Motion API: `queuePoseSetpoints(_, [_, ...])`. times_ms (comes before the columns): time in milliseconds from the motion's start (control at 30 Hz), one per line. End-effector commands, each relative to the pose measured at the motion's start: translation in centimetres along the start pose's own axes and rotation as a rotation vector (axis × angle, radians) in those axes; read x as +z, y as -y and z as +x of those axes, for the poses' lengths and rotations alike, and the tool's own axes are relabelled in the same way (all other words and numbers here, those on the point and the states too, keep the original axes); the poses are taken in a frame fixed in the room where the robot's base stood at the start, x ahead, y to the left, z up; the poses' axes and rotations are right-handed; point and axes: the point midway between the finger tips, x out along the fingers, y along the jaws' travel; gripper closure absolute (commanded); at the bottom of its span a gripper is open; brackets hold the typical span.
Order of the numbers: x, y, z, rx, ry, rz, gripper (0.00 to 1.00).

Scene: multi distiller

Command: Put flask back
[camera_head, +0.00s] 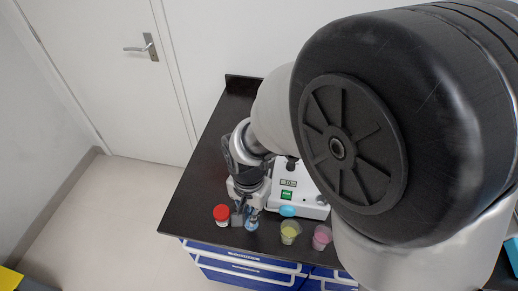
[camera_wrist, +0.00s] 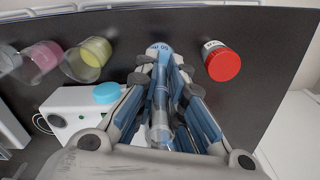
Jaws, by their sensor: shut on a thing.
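In the head view my gripper (camera_head: 245,213) is low over the front part of the black bench. A clear flask with a bluish tint (camera_head: 252,223) shows at its fingertips. In the wrist view my gripper (camera_wrist: 162,68) is shut on the flask (camera_wrist: 160,115), whose long clear body lies between the blue-padded fingers. A blue end with lettering shows at the fingertips. Part of the flask is hidden by the fingers. Whether it touches the bench is hard to tell.
A red-lidded jar (camera_head: 221,213) stands left of my gripper. A yellow cup (camera_head: 290,232) and a pink cup (camera_head: 321,238) stand to its right. A white device (camera_head: 310,199) with a green switch is behind, near a light blue cap (camera_head: 287,211). The bench's front edge is close.

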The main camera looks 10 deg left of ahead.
Motion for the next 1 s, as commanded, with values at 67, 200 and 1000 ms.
queuePoseSetpoints(67, [0.1, -0.1, 0.9, 0.003, 0.002, 0.0, 1.0])
queuePoseSetpoints(200, [0.1, -0.1, 3.2, 0.004, 0.003, 0.0, 1.0])
queuePoseSetpoints(1000, [0.1, -0.1, 4.4, 0.001, 0.001, 0.0, 0.7])
